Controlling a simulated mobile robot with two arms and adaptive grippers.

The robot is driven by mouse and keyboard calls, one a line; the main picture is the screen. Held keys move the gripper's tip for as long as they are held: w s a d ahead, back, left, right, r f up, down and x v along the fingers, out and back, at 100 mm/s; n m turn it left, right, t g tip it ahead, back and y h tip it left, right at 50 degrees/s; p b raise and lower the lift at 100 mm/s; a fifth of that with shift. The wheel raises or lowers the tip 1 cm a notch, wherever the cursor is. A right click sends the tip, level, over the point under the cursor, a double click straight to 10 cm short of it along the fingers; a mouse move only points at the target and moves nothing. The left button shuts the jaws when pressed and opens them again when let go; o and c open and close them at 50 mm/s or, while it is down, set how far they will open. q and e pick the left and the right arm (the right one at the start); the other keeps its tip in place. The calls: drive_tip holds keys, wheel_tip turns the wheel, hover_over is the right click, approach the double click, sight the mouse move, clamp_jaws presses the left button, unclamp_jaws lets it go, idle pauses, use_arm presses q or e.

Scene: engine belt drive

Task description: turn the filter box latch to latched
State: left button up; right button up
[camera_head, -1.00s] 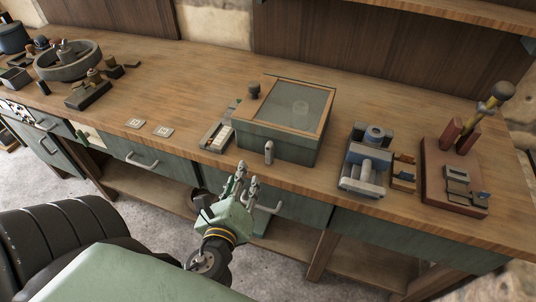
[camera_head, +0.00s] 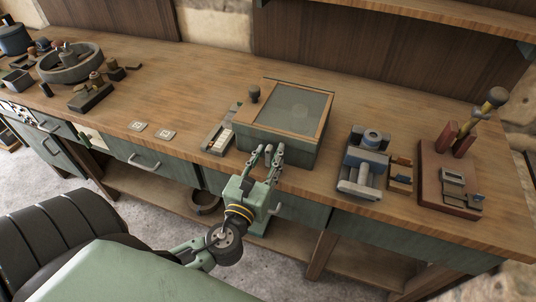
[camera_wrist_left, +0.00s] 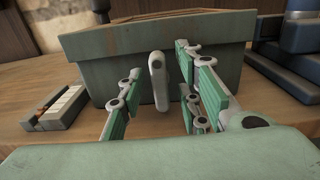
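The filter box (camera_head: 275,143) is a green box with a wood-framed glass lid on the workbench. Its latch (camera_wrist_left: 158,80) is a pale grey lever on the front face, standing upright in the left wrist view. In the head view my left gripper (camera_head: 268,158) covers the latch. The left gripper's green-padded fingers (camera_wrist_left: 160,98) are open, one on each side of the latch, with visible gaps to it. The latch looks slightly beyond the fingertips; the exact depth is hard to tell. My right gripper is not in view.
A small tray with white pieces (camera_head: 220,137) lies left of the box. A blue-grey vise-like device (camera_head: 362,165) and a red-brown base with a lever (camera_head: 450,178) stand to the right. Drawer handles (camera_head: 144,162) stick out below the bench edge. The bench front left of the tray is mostly clear.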

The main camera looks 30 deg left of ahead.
use_arm(q)
clamp_jaws()
idle(0.3)
